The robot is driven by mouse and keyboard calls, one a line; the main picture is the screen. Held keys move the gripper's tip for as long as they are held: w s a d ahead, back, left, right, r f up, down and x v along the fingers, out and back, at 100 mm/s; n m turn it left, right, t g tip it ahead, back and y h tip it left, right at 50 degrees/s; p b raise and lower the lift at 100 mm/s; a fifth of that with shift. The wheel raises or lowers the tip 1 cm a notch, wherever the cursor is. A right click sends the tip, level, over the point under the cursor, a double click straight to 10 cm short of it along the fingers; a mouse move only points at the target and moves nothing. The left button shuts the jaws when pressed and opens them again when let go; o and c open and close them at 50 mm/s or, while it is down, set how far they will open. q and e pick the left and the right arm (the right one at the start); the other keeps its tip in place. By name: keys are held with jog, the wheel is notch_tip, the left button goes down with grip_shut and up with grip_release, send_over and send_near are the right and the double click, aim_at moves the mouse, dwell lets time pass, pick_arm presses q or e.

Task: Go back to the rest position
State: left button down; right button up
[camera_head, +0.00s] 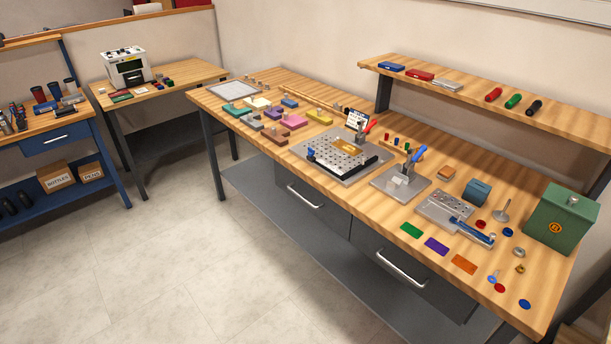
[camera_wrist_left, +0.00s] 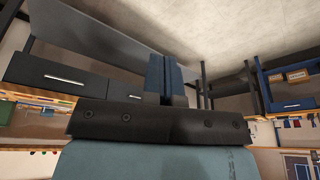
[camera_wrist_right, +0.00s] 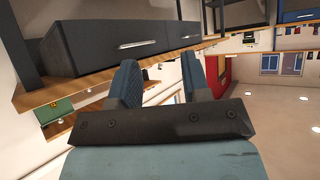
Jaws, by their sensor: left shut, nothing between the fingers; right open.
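My left gripper (camera_wrist_left: 164,75) shows in the left wrist view with its two blue fingers pressed together and nothing between them. My right gripper (camera_wrist_right: 160,80) shows in the right wrist view with its blue fingers spread apart and empty. Neither gripper shows in the head view. Both wrist views look upside down, with the workbench drawers beyond the fingers. Neither gripper touches anything visible.
The long wooden workbench (camera_head: 415,243) holds coloured blocks, a perforated plate fixture (camera_head: 340,156), a clamp fixture (camera_head: 400,184), coloured cards and a green box (camera_head: 560,219). A wall shelf (camera_head: 470,94) runs above it. The floor (camera_head: 150,260) in front is clear.

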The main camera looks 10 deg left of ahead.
pick_arm(q)
jog(key=w+d+f+m+t+h+b, duration=0.15)
jog(key=w+d+f+t+b, duration=0.3)
jog(key=f+b, duration=0.7)
jog(key=w+d+f+n+t+h+b, duration=0.1)
jog(key=w+d+f+t+h+b, duration=0.3)
jog(key=f+b, duration=0.75)
pick_arm(e)
notch_tip(320, 180, down, 11)
jog(key=w+a+t+y+p, duration=0.1)
jog(key=w+a, duration=0.1)
pick_arm(q)
notch_tip(320, 180, up, 17)
jog(key=s+a+y+p, duration=0.2)
jog(key=p, duration=2.8)
jog(key=shift+m+g+p, duration=0.35)
jog(key=shift+g, duration=0.1)
pick_arm(e)
notch_tip(320, 180, up, 18)
jog(key=s+d+g+h, duration=0.1)
jog(key=s+d, duration=0.1)
jog(key=shift+d+r, duration=0.15)
jog(key=shift+r, duration=0.1)
